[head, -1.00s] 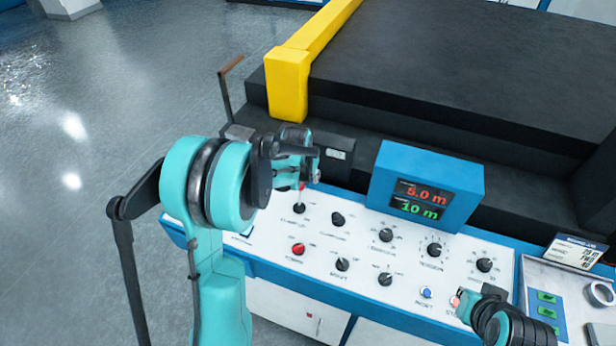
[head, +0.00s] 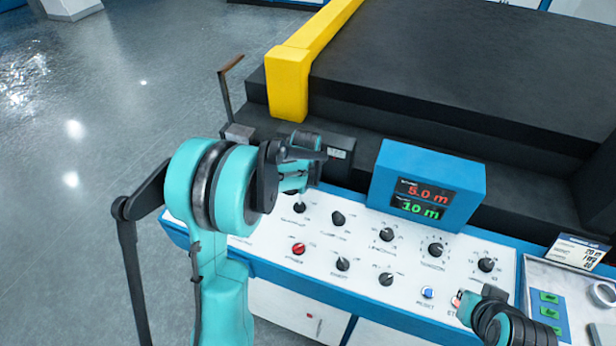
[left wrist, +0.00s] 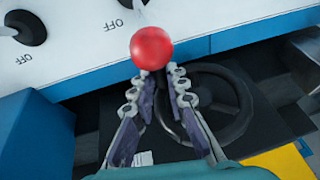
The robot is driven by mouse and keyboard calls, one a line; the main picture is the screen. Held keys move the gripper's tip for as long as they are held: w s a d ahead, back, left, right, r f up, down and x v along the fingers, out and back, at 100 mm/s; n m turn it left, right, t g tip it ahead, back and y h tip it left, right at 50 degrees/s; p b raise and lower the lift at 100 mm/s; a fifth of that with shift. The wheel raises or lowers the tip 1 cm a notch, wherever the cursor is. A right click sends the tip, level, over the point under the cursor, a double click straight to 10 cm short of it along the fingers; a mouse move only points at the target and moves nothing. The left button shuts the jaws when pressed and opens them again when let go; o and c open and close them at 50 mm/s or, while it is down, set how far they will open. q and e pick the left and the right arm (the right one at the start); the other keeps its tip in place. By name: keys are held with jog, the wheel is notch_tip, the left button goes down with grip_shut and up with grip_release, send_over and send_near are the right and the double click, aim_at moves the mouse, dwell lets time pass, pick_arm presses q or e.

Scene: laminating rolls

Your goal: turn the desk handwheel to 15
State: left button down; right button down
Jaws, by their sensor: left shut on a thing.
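The desk handwheel (left wrist: 243,96) is a dark spoked wheel in the left wrist view, partly covered by my left fingers. My left gripper (left wrist: 158,84) is over the near-left part of its rim, shut on the handwheel's dark grip, which the fingers mostly hide. In the head view my left gripper (head: 312,160) hides the wheel, beside a small black counter (head: 340,154) whose digits are too small to read. A red ball (left wrist: 151,48) stands just beyond the fingertips. My right gripper (head: 467,302) is at the panel's lower right, and its jaws are unclear.
The white control panel (head: 258,246) carries several dark knobs, a red knob (head: 299,249) and a blue button (head: 428,292). A blue display box (head: 382,172) shows 5.0 m in red and 10 m in green. A yellow bar (head: 288,85) and black machine bed (head: 440,70) stand behind.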

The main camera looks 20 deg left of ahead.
pick_arm(q)
jog(key=shift+f+y+b, duration=0.5)
jog(key=shift+y+b, duration=0.15)
jog(key=shift+y, duration=0.05)
jog(key=y+b, duration=0.2)
jog(key=a+f+m+y+b, duration=0.1)
jog(key=b, duration=0.1)
jog(key=f+y+b, duration=0.1)
jog(key=y+b, duration=0.1)
jog(key=shift+a+m+y, duration=0.15)
jog(key=shift+m+y, duration=0.15)
jog(key=shift+a+m+y+b, duration=0.35)
jog(key=shift+y+b, duration=0.65)
jog(key=shift+b, duration=0.4)
jog(key=c, duration=1.5)
grip_release()
jog(key=shift+a, duration=0.1)
